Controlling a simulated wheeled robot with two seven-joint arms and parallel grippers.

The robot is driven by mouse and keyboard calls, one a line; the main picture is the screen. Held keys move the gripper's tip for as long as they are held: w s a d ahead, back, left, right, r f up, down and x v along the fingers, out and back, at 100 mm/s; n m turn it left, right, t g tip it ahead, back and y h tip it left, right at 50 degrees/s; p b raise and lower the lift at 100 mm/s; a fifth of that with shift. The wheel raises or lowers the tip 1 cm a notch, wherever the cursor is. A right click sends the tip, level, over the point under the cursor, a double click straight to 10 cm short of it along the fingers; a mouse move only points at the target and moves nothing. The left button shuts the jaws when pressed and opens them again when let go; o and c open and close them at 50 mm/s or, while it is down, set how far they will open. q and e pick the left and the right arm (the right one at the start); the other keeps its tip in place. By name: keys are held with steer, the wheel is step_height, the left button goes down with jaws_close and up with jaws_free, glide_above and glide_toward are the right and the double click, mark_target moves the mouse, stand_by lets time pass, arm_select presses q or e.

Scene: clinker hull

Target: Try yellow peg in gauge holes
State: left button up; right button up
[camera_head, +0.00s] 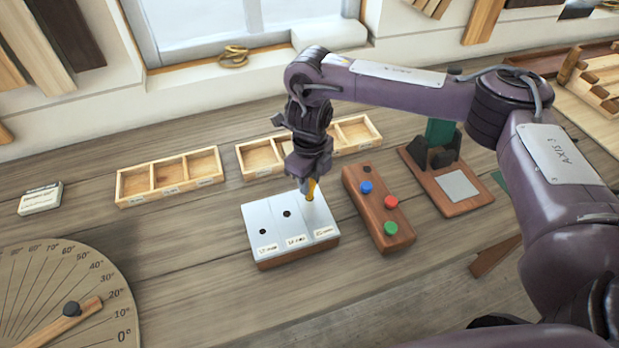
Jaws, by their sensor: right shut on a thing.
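The yellow peg (311,188) is upright in my right gripper (308,178), which is shut on it. The peg is at the right section of the gauge block (270,223), a metal-topped wooden block with labelled sections. Dark holes show in the left and middle sections. The right hole is hidden by the peg, and I cannot tell whether the tip is in it or just above it. My left gripper is not in view.
Divided wooden trays (168,177) stand behind the gauge, one partly behind my right arm. A protractor board (60,300) lies front left, a small labelled block (40,199) at far left. A wooden stand with a grey plate (458,187) is to the right. The bench left of the gauge is clear.

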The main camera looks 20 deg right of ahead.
steer(key=shift+f+b, duration=0.9)
steer(key=shift+f, duration=0.3)
steer(key=shift+r, duration=0.15)
stand_by(0.4)
steer(key=shift+r+p, duration=2.5)
steer(key=shift+r, duration=0.05)
